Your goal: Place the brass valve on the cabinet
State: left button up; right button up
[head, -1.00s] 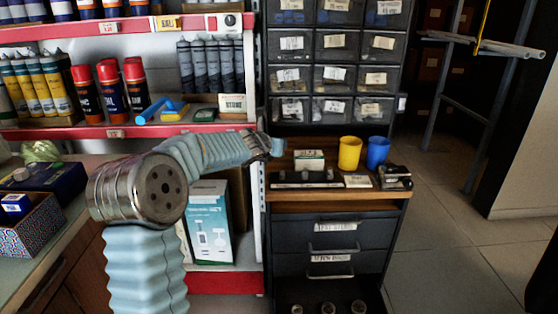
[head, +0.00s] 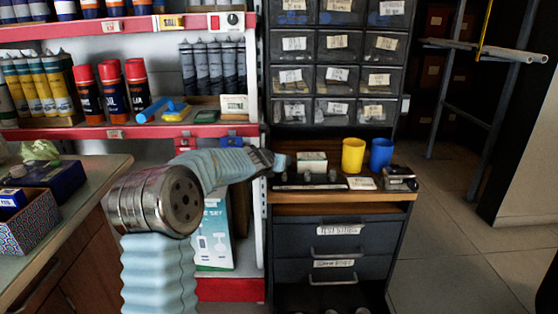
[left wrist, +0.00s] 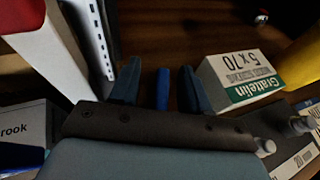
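My left gripper (head: 277,160) reaches in from the left, above the left side of the cabinet top (head: 290,197). In the left wrist view its two fingers (left wrist: 160,85) stand apart with a narrow blue bar between them. I take this bar for the handle of the brass valve (left wrist: 162,90); no brass shows, and the rest of it is hidden behind the gripper. In the head view no separate valve can be made out, only pale blue at the gripper's tip. My right gripper is not in view.
The cabinet top carries a white-green box (head: 312,161), a dark strip with small knobs (head: 300,183), a yellow cup (head: 353,155), a blue cup (head: 381,153) and a dark device (head: 400,178). Drawer bins (head: 335,75) rise behind. Red-edged shelves (head: 60,133) stand left.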

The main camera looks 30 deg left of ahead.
pick_arm(q)
jog(key=shift+o, duration=0.6)
jog(key=shift+s+r, duration=0.1)
jog(key=shift+r, duration=0.1)
jog(key=v, duration=1.1)
jog(key=shift+s, duration=0.35)
jog(key=shift+r, duration=0.2)
jog(key=shift+c, duration=0.5)
